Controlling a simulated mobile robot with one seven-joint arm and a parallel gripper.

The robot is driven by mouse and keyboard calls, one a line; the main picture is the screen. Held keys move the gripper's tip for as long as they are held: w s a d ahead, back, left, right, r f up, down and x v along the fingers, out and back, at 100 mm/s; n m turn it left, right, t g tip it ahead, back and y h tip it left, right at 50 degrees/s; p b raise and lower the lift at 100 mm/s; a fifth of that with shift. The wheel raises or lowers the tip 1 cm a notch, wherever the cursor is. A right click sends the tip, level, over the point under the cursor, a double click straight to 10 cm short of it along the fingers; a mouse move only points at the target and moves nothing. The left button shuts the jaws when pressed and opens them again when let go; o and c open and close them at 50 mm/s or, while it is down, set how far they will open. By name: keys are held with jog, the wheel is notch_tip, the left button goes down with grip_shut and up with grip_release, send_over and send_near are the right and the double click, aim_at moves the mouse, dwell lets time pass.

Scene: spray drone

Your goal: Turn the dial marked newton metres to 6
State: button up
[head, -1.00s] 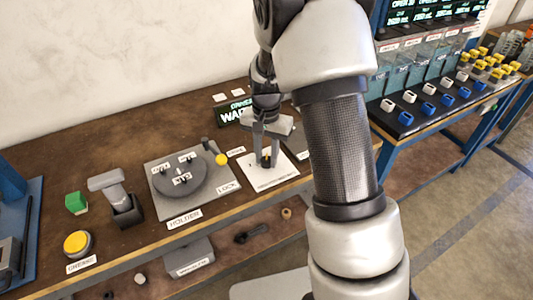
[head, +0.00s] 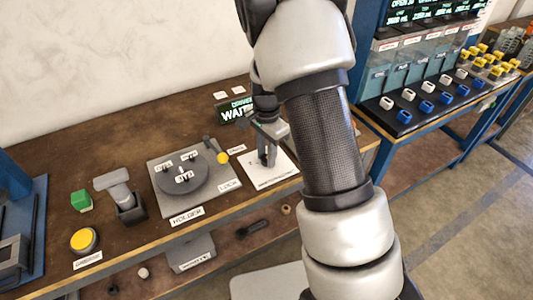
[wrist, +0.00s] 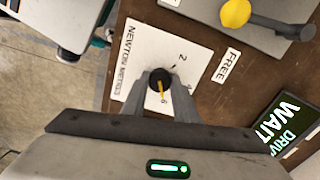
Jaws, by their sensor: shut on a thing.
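The newton metres dial (wrist: 158,80) is a small dark round knob with a yellow pointer, on a white plate (wrist: 136,38) lettered NEWTON METRES. In the wrist view the pointer points toward the bottom of the picture, at or very near the 6; a 2 also shows on the plate. My gripper (wrist: 161,77) is shut on the dial, one finger on each side of it. In the head view my gripper (head: 266,157) stands over the white plate (head: 280,177), and its fingers hide the dial.
Left of the plate is the holder plate (head: 222,197) with a grey disc (head: 182,184) and a yellow-knobbed lever (head: 222,157). A dark display reading WAIT (head: 236,112) stands behind. Farther left are a grey tool (head: 115,187), a green block (head: 81,201) and a yellow button (head: 83,239).

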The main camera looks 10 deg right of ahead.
jog(key=shift+w+r, duration=0.1)
jog(key=o, duration=1.1)
jog(key=shift+c, duration=0.2)
notch_tip(320, 180, up, 17)
jog(key=p, duration=0.2)
jog(key=shift+r, duration=0.2)
